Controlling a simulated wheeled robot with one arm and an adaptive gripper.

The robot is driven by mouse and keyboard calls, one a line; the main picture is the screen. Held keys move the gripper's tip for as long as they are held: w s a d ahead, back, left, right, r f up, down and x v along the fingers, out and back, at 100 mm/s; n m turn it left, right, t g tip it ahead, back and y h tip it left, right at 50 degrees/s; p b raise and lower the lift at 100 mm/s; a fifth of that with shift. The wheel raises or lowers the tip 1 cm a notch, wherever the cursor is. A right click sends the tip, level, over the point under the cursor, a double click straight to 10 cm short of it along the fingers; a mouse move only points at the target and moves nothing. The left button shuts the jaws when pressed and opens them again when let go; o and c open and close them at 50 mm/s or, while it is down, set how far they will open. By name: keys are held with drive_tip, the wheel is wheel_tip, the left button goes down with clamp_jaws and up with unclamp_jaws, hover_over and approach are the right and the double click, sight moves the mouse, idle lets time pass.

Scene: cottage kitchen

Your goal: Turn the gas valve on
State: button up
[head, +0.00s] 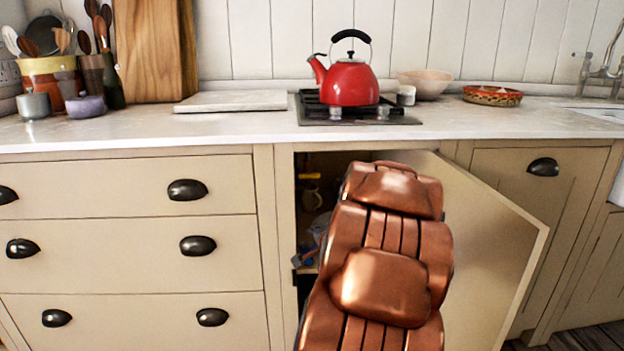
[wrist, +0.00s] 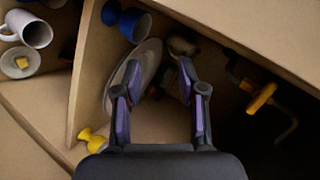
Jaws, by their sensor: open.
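The gas valve's yellow handle (wrist: 262,98) is at the right of the wrist view, on a dark pipe or fitting against a shadowed background. In the head view a yellow piece (head: 310,176), apparently the same handle, shows high inside the open cabinet. My gripper (wrist: 160,70) is open and empty, its two purple-padded fingers apart. The handle lies to the right of the fingers, clear of them. In the head view my copper-coloured arm reaches into the cabinet opening and hides the gripper and much of the inside.
The cabinet door (head: 486,240) stands open to the right of my arm. Inside are a pale plate (wrist: 145,72), a blue cup (wrist: 127,22), a white mug (wrist: 30,28) and a yellow item (wrist: 94,138). A red kettle (head: 349,83) sits on the hob (head: 400,116) above.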

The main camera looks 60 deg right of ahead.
sight(310, 177)
drive_tip(key=d+r+m+t+h, duration=0.1)
drive_tip(key=d+r+t, duration=0.15)
drive_tip(key=r, duration=0.35)
drive_tip(key=d+r+m+t, duration=0.1)
drive_tip(key=d+r+t, duration=0.1)
drive_tip(key=r+t, duration=0.35)
drive_tip(key=shift+g, duration=0.9)
drive_tip(key=shift+r+b+x, duration=0.25)
drive_tip(key=shift+b+x, duration=0.2)
drive_tip(key=shift+x, duration=0.85)
drive_tip(key=shift+r+b+x, duration=0.3)
drive_tip(key=shift+b+x, duration=0.15)
drive_tip(key=shift+x, duration=0.85)
drive_tip(key=shift+r+b+x, duration=0.25)
drive_tip(key=shift+b+x, duration=0.2)
drive_tip(key=shift+x, duration=0.9)
drive_tip(key=shift+a, duration=0.2)
clamp_jaws()
